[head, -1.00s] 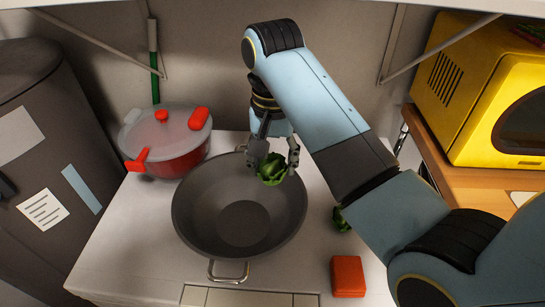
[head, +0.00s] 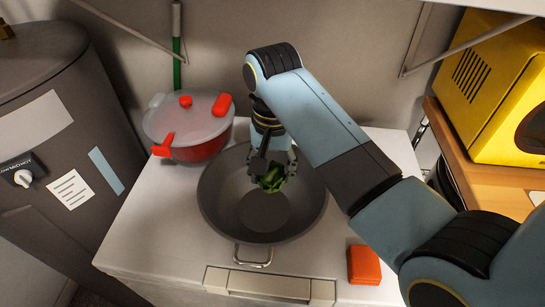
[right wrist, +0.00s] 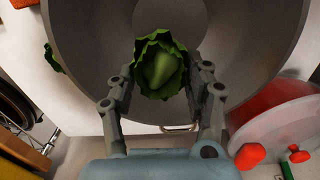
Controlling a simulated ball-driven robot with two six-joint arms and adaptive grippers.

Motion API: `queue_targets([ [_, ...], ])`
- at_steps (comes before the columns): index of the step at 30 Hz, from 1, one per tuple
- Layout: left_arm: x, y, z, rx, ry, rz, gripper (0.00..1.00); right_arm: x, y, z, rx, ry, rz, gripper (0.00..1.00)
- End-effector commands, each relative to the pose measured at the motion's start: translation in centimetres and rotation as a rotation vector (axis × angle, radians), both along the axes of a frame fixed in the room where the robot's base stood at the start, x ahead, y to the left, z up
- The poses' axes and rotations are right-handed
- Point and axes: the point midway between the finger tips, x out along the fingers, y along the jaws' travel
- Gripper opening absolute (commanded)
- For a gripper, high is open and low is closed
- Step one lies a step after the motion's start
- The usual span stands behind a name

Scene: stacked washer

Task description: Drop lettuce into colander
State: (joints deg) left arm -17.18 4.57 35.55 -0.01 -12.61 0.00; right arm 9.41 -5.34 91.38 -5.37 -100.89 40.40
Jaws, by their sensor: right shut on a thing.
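The lettuce (head: 271,179) is a green leafy head, held between the fingertips of my right gripper (head: 270,172). In the right wrist view the lettuce (right wrist: 160,66) sits between the two fingers, with the grey bowl behind it. The wide dark grey bowl, which I take as the colander (head: 225,205), stands on the white top with a metal handle at its front. The lettuce is over the bowl's inside, towards its back right. I cannot tell whether it touches the bowl. My left gripper is not seen.
A red pot with a clear lid (head: 188,120) stands close behind the bowl at left. An orange-red block (head: 363,265) lies at the front right. Another green leafy piece (right wrist: 52,58) shows beside the bowl in the right wrist view. A yellow microwave (head: 490,85) is at right.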

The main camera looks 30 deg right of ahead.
Motion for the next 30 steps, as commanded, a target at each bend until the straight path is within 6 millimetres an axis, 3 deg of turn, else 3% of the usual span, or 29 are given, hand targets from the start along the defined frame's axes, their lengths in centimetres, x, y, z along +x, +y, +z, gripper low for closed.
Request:
queue_targets([
  [12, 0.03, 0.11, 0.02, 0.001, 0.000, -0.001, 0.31, -0.01, 0.01, -0.88, 0.001, -0.001, 0.000, 0.29],
  [13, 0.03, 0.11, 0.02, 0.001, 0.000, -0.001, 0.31, -0.01, 0.01, -0.88, 0.001, -0.001, 0.000, 0.53],
  [18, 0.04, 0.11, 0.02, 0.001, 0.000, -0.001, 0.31, 0.00, 0.00, -0.87, 0.001, -0.001, 0.000, 0.75],
  [30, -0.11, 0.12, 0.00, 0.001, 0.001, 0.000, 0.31, 0.08, 0.01, -0.22, 0.001, -0.003, 0.000, 0.78],
])
